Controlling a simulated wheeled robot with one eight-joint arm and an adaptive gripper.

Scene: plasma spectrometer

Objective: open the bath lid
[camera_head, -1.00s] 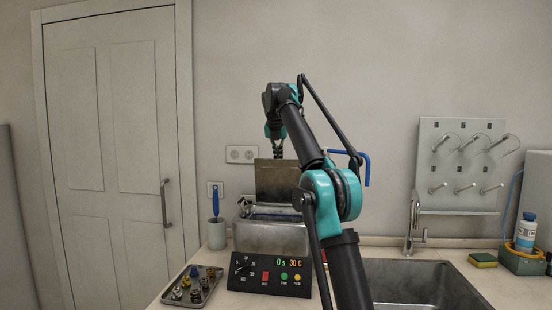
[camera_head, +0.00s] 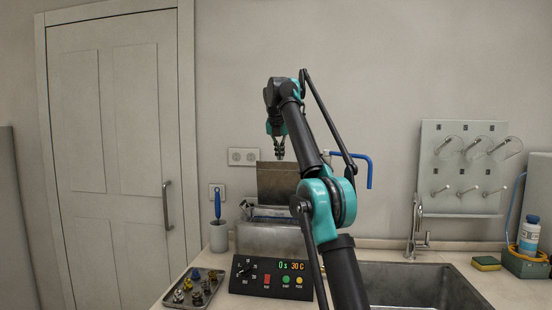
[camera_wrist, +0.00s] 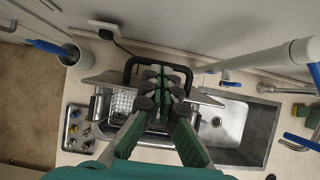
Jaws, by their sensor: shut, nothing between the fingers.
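The bath (camera_head: 268,238) is a grey metal tank on the counter behind a black control panel (camera_head: 270,278) reading "0 s 30 C". Its lid (camera_head: 285,182) stands raised and roughly upright at the back of the tank. The open tank shows a wire basket (camera_wrist: 122,101) in the wrist view. My gripper (camera_head: 279,157) is shut and empty, pointing down in front of the raised lid and above the tank. In the wrist view, my gripper (camera_wrist: 161,82) overlaps a black loop handle (camera_wrist: 133,66); I cannot tell whether they touch.
A cup with a blue-handled brush (camera_head: 218,235) stands left of the bath. A tray of small metal parts (camera_head: 194,287) is at front left. A sink (camera_head: 415,285) and tap (camera_head: 416,225) are to the right. A blue-ended pipe (camera_head: 369,172) rises behind my arm.

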